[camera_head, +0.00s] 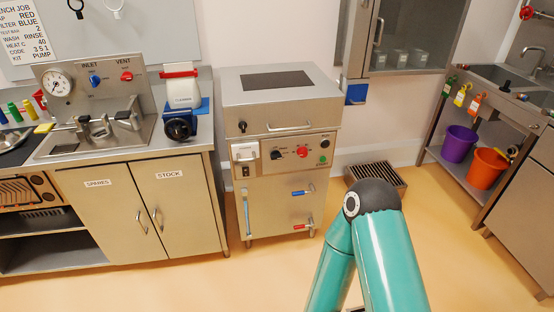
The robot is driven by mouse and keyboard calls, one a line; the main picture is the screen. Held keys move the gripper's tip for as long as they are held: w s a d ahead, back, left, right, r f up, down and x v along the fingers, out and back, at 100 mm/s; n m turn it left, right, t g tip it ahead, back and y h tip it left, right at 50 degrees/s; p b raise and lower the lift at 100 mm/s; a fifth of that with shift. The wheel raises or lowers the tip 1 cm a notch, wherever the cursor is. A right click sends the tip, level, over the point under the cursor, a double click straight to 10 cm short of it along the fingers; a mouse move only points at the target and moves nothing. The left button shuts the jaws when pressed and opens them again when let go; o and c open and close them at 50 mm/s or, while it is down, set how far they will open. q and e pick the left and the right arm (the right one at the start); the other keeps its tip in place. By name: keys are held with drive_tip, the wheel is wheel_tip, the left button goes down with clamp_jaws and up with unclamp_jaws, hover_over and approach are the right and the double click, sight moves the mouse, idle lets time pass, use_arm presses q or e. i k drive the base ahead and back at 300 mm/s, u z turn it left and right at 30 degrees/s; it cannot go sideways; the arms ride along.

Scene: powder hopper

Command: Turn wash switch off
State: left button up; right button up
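A steel machine (265,100) stands in the middle with a control panel (262,161) on its front. The panel carries a black knob (277,154), a red knob (302,151), a green button (322,159) and a small dark switch (246,171) below a pale cover (245,152). The labels are too small to read, so I cannot tell which control is the wash switch or its setting. One teal arm of mine rises at the bottom right of centre, in front of the machine and apart from it. Neither gripper shows.
Blue (303,191) and red (303,226) valve handles stick out below the panel. A steel cabinet (138,207) with a gauge panel (92,92) stands left. A floor grate (376,174) lies right of the machine. Purple (458,145) and orange (486,168) buckets stand on a right-hand shelf. The floor ahead is clear.

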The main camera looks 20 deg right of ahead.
sight(275, 155)
drive_tip(key=z, duration=0.05)
drive_tip(key=i, duration=1)
drive_tip(key=u, duration=0.05)
